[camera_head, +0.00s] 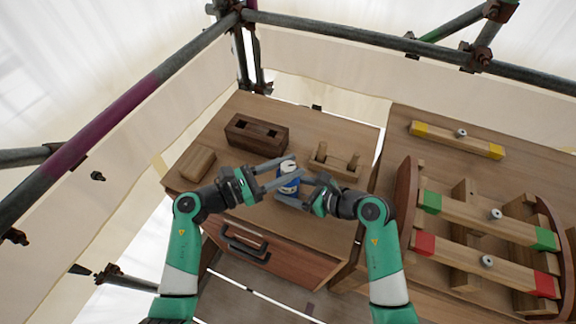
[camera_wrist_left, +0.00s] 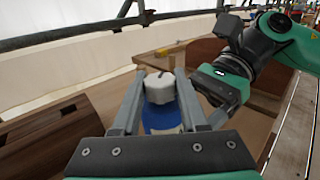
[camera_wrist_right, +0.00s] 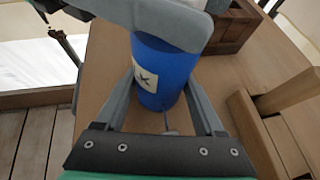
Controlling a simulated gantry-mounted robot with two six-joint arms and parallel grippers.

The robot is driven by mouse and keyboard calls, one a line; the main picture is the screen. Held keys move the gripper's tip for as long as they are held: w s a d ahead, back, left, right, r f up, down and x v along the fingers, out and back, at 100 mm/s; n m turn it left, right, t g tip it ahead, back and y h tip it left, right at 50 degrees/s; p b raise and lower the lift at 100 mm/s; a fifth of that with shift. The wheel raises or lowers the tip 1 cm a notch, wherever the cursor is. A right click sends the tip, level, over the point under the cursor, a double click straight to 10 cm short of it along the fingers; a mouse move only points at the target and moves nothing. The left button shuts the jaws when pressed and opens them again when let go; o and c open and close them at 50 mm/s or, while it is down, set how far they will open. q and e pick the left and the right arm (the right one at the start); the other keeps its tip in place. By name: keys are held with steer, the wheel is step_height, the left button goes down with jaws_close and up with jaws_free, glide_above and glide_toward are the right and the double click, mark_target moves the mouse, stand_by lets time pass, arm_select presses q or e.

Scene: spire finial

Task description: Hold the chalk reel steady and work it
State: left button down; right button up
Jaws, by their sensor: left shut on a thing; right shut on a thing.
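The chalk reel is a blue cylinder (camera_head: 289,185) with a white top (camera_head: 287,167), standing near the middle of the left bench in the head view. My left gripper (camera_head: 284,170) comes in from the left and is shut on the reel's white top (camera_wrist_left: 160,88). In the right wrist view, my right gripper (camera_wrist_right: 162,88) is shut on the blue body (camera_wrist_right: 160,68), which has a pale label with a dark mark. A thin metal piece (camera_wrist_right: 168,122) shows low on the body, between the fingers. The left fingers cross in front of the reel's upper part there.
On the bench (camera_head: 225,120) lie a dark block with two square holes (camera_head: 257,135), a plain wooden block (camera_head: 194,162) and a wooden cradle (camera_head: 335,162). A drawer with a dark handle (camera_head: 244,243) is below. Colour-ended beams (camera_head: 490,220) lie on the right bench.

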arm_select(q)
steer(key=shift+w+f+m+g+h, duration=0.1)
steer(key=shift+f+m+g+h, duration=0.15)
steer(key=shift+m+g, duration=0.5)
steer(key=shift+g+h, duration=0.25)
steer(key=shift+g, duration=0.2)
steer(key=shift+r+g, duration=0.1)
steer(key=shift+g, duration=0.2)
steer(key=shift+c, duration=2.2)
jaws_free()
steer(key=shift+r, duration=0.1)
steer(key=shift+a, duration=0.15)
steer(key=v, duration=1.2)
